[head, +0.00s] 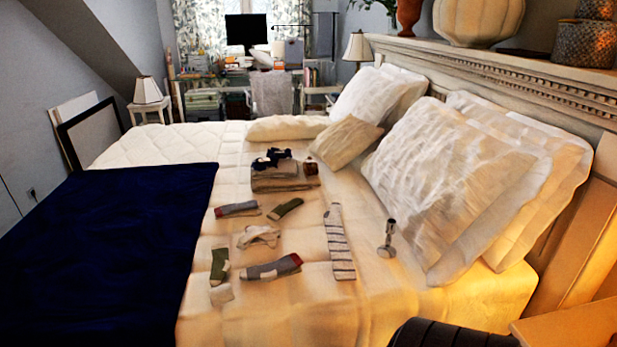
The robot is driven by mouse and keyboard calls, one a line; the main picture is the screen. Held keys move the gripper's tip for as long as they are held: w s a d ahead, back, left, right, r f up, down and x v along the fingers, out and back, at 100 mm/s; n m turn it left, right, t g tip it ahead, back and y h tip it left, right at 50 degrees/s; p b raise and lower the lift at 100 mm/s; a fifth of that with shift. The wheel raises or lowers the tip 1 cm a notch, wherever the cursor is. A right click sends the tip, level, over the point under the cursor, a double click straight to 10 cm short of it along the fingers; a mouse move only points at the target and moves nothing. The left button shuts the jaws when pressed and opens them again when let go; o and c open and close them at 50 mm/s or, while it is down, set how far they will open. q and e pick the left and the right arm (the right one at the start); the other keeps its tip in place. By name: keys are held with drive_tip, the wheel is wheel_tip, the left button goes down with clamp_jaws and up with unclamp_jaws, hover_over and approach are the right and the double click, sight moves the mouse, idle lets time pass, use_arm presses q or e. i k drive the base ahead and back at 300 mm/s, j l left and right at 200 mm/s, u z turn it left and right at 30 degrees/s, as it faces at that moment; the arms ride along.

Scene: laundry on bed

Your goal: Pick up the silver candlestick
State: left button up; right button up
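The silver candlestick (388,238) is on the cream bed cover, just left of the large white pillows. It is small in the head view, and its fine shape is hard to make out. It looks upright or slightly tilted. A striped sock (338,243) lies to its left, apart from it.
Several socks (272,268) and a folded stack of cloth (283,178) lie on the bed left of the candlestick. A dark blue blanket (110,250) covers the left side. White pillows (450,180) lean on the headboard. A wooden surface (572,325) is at the lower right.

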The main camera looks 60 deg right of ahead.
sight(386, 252)
drive_tip(key=z, duration=2.35)
